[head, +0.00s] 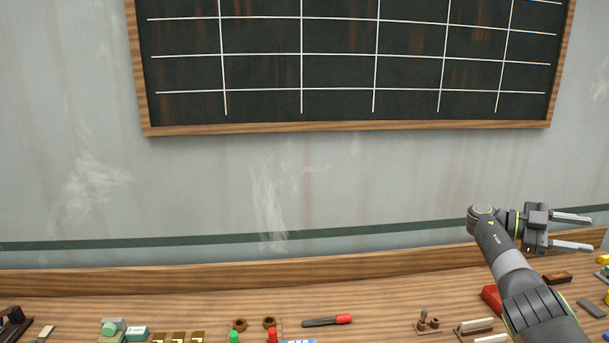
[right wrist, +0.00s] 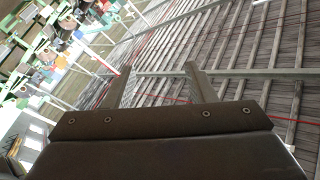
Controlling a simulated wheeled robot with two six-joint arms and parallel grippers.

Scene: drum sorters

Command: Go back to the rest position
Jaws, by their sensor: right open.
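My right gripper (head: 574,232) is at the right side of the head view, raised above the wooden bench top and in front of the grey wall. Its two fingers point to the right, spread apart, with nothing between them. In the right wrist view the gripper (right wrist: 158,82) also shows open and empty, with slatted boards and beams far behind the fingers. My left gripper is in neither view.
The bench (head: 190,300) runs along the bottom, with small parts, a red-tipped tool (head: 328,321) and a red block (head: 492,299) on it. A framed blackboard (head: 340,75) hangs on the wall. The air left of my right arm is clear.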

